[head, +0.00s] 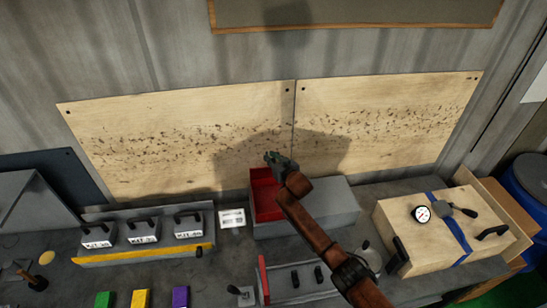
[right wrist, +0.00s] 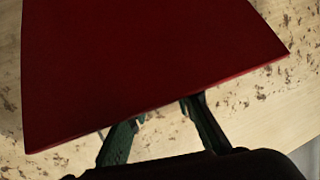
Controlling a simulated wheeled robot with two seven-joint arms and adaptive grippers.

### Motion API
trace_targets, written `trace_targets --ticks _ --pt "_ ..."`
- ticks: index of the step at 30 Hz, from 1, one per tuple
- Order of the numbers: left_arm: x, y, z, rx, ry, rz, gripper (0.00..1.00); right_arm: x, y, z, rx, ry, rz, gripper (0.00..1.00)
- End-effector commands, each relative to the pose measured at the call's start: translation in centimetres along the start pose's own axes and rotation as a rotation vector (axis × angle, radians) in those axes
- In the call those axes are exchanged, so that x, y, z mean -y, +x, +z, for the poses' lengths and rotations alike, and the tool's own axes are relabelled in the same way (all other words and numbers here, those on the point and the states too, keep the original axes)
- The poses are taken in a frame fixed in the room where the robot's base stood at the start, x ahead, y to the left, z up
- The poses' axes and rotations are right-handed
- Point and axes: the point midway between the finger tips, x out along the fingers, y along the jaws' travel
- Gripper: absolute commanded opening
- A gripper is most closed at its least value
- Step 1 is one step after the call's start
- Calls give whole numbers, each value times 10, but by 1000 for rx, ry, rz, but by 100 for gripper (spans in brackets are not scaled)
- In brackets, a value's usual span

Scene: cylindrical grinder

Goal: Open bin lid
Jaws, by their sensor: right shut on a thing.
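The bin is a grey box (head: 325,206) against the back wall. Its left part shows red surfaces. A red lid panel (head: 261,177) stands raised at the back of that part, and the red below it looks like the open inside. In the right wrist view the red lid (right wrist: 150,60) fills the upper picture as a flat panel. My right gripper (head: 280,161) is at the lid's upper edge, shut on it. Its two dark green fingers (right wrist: 165,115) sit apart at the panel's edge, partly hidden by it. My left gripper is not in view.
Several handled blocks (head: 143,230) stand left of the bin. A wooden case (head: 440,232) with a gauge is at right. A red upright plate (head: 263,279) and black handles are in front. Wooden wall panels (head: 180,140) stand close behind the gripper.

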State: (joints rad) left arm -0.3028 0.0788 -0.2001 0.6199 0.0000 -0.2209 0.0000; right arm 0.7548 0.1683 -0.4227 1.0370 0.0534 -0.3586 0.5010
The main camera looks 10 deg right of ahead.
Motion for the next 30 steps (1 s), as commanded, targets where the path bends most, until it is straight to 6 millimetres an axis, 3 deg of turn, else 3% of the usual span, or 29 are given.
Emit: trace_targets --ticks 3,7,8,17,30 --pt "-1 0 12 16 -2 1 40 -6 0 8 12 4 9 0" --pt "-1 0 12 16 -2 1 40 -6 -1 9 13 5 10 0" --pt "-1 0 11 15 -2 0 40 -7 -1 9 14 5 10 17" --pt "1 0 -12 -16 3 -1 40 -5 -1 6 10 4 7 38" --pt "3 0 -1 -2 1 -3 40 -3 -8 5 6 3 5 38"
